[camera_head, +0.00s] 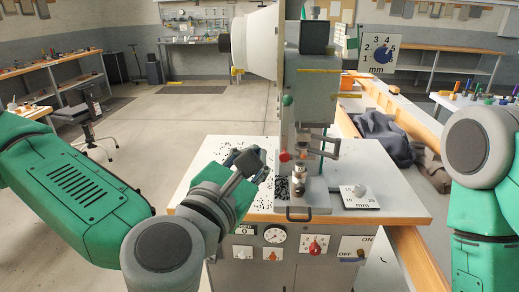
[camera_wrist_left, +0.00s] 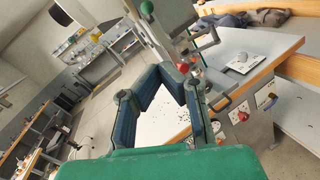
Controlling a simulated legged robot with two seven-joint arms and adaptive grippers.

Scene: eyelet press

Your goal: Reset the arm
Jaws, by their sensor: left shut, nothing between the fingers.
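The eyelet press (camera_head: 305,95) stands on a grey worktop with a wooden edge (camera_head: 395,221), in the middle of the head view. My left gripper (camera_head: 252,163) is over the left part of the worktop, just left of the press's lower tooling (camera_head: 299,180). It is shut and empty. In the left wrist view the two blue fingers of my left gripper (camera_wrist_left: 160,76) meet at their tips, with the worktop (camera_wrist_left: 245,50) behind. My right arm shows at the right edge of the head view, but its gripper is out of the picture.
Small dark bits lie scattered on the worktop near the tooling. A dial plate (camera_head: 359,198) sits at its right. The front panel has a gauge (camera_head: 274,235), a red knob (camera_head: 315,245) and a switch (camera_head: 354,248). Dark cloth (camera_head: 382,135) lies behind right. Floor at left is open.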

